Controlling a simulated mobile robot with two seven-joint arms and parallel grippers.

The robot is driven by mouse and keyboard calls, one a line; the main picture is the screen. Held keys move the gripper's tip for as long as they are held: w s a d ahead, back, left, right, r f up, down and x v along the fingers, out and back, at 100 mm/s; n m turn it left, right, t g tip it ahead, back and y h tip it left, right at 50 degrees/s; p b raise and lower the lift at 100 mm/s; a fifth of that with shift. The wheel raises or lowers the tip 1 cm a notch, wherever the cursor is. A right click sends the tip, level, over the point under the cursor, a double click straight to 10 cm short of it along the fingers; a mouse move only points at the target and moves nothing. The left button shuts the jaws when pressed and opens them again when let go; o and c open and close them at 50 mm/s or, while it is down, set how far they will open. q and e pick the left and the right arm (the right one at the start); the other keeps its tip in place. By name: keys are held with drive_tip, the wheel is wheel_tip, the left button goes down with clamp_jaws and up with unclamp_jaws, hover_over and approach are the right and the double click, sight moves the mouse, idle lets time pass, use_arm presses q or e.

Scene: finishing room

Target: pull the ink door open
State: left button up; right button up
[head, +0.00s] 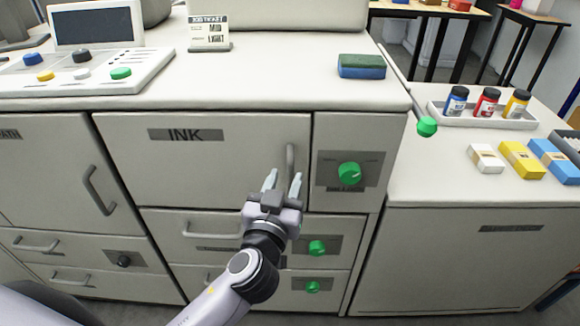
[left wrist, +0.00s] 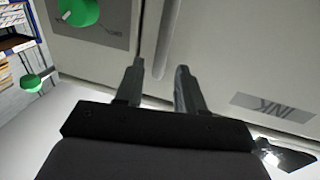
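The ink door (head: 215,165) is a pale cabinet front with a grey INK label (head: 186,135) and looks shut. Its short upright handle (head: 290,159) is near the right edge. My left gripper (head: 283,181) is open and empty, its fingers pointing up toward the handle's lower end. In the left wrist view the two fingers (left wrist: 159,72) are apart, and the handle (left wrist: 166,38) runs upright just beyond the gap between them; I cannot tell whether they touch it. The label (left wrist: 275,107) shows upside down there. My right gripper is in neither view.
A green knob (head: 349,172) sits right of the door. Drawers with handles (head: 210,233) lie below. A green-ended lever (head: 427,126) sticks out at the counter's right. A sponge (head: 361,66) and a control panel (head: 85,72) are on top.

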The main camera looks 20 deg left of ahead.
sight(289, 171)
use_arm(q)
drive_tip(key=shift+w+a+p, duration=0.15)
drive_tip(key=shift+w+p, duration=0.15)
drive_tip(key=shift+w, duration=2)
clamp_jaws()
